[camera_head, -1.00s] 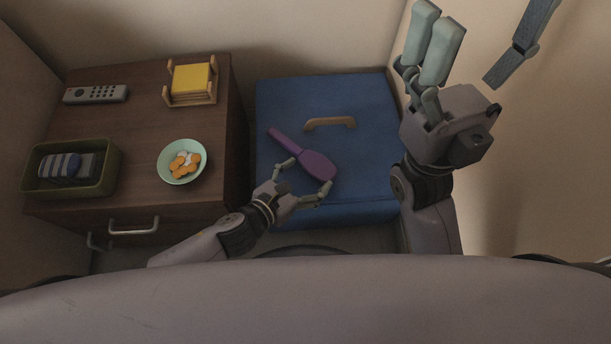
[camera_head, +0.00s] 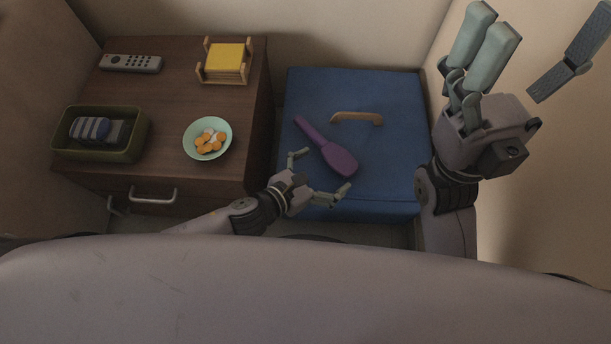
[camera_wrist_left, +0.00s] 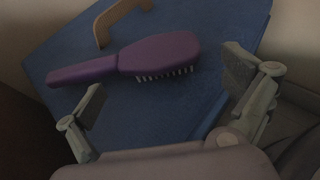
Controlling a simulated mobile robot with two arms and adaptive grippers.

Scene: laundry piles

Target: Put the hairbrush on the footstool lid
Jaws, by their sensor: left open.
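The purple hairbrush (camera_head: 335,157) lies on the blue footstool lid (camera_head: 395,165), in front of the lid's tan handle (camera_head: 357,117). Its handle points to the back left.
A brown cabinet (camera_head: 185,98) stands left of the footstool. On it are a remote (camera_head: 131,63), yellow coasters in a wooden holder (camera_head: 228,60), a green bowl with orange and white pieces (camera_head: 207,138) and an olive tray (camera_head: 135,145) with striped cloth. Walls close off the back and right.

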